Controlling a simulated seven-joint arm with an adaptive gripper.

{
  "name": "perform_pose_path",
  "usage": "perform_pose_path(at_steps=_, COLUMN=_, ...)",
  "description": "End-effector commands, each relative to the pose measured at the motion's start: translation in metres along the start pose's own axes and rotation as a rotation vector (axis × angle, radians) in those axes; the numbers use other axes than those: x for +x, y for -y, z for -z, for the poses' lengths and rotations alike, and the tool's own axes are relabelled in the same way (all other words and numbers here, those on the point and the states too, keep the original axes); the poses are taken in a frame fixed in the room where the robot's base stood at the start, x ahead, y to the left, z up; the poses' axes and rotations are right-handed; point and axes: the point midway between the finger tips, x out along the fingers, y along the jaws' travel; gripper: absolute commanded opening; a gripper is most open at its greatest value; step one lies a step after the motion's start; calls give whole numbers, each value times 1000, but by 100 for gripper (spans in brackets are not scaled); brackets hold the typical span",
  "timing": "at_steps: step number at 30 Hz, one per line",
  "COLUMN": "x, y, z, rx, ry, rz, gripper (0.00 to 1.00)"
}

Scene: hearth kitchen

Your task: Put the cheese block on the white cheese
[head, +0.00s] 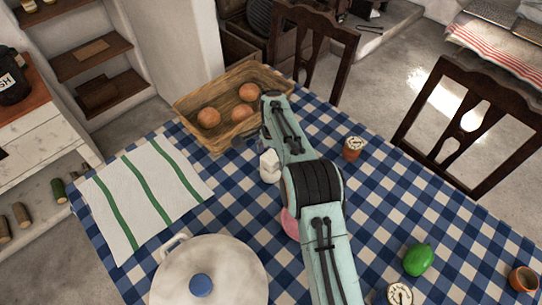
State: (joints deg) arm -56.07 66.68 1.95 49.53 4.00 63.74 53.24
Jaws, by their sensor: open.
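A small white, faceted thing (269,165) stands on the checked cloth just left of my arm. It looks like a pale block above a rounder white piece, but I cannot tell if these are the cheese block and the white cheese. My gripper (245,142) is at the far end of the arm, beside the near right corner of the wooden tray. Its dark fingers are partly hidden by the arm, and the jaws are open. I see nothing held between them.
The wooden tray (183,106) holds several round brown items. A striped towel (145,195) and a white lidded pot (240,265) lie left. A pink thing (290,224) is mostly behind my arm. A small pot (352,149), a green fruit (418,259) and a terracotta cup (523,279) stand right.

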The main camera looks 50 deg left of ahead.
Motion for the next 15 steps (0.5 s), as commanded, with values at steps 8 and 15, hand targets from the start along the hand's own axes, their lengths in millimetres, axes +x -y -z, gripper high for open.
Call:
perform_pose_path(at_steps=8, x=-50, y=1, z=1, rx=0, ry=-3, rz=5, gripper=75)
perform_pose_path(at_steps=15, x=-100, y=1, z=0, rx=0, ry=-2, rz=4, gripper=75)
